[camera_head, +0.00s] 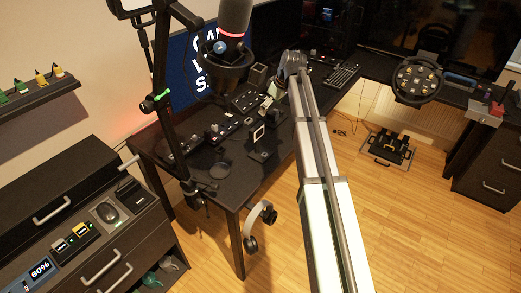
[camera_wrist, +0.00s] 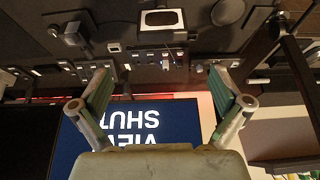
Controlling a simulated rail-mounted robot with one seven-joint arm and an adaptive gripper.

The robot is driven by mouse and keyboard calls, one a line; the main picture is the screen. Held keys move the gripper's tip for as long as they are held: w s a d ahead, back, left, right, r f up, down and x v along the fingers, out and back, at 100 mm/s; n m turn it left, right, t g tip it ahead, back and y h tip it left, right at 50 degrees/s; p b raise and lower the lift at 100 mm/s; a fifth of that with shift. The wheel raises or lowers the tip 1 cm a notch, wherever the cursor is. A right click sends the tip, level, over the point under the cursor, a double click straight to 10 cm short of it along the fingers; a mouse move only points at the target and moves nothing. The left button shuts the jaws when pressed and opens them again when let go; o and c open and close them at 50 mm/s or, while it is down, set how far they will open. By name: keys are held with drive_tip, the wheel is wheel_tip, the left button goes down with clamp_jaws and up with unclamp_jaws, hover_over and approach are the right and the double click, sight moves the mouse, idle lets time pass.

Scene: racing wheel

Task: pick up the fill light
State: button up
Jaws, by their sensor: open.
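A small panel with a pale face and dark frame, which looks like the fill light (camera_head: 258,135), stands on a dark base on the black desk. A similar pale panel in a dark frame, likely the same light (camera_wrist: 161,19), shows at the top middle of the wrist view. My gripper (camera_wrist: 160,84) is open and empty, with its two green-padded fingers wide apart. The panel lies beyond the fingertips in the wrist view, apart from them. In the head view my arm reaches over the desk, and the fingers are hard to make out.
The black desk (camera_head: 228,185) holds several control boxes around the light. A microphone (camera_head: 234,18) on a boom arm stands to the left. A blue monitor (camera_wrist: 130,125) is close by in the wrist view. Headphones (camera_head: 257,225) hang at the desk's front edge.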

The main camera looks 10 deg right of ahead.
drive_tip(key=p, duration=0.4)
approach(257, 133)
drive_tip(key=w+f, duration=0.2)
drive_tip(key=f, duration=0.1)
drive_tip(key=w+a+f, duration=0.1)
drive_tip(key=f, duration=0.1)
drive_tip(key=shift+w, duration=0.25)
drive_tip(key=shift+s+p+x, duration=0.1)
drive_tip(key=shift+p+x, duration=0.55)
drive_tip(key=shift+x, duration=0.9)
drive_tip(key=shift+s+p+x, duration=0.15)
drive_tip(key=shift+p+x, duration=0.45)
drive_tip(key=shift+x, duration=0.9)
drive_tip(key=shift+d+f, duration=0.15)
drive_tip(key=shift+c, duration=0.4)
drive_tip(key=c, duration=1.4)
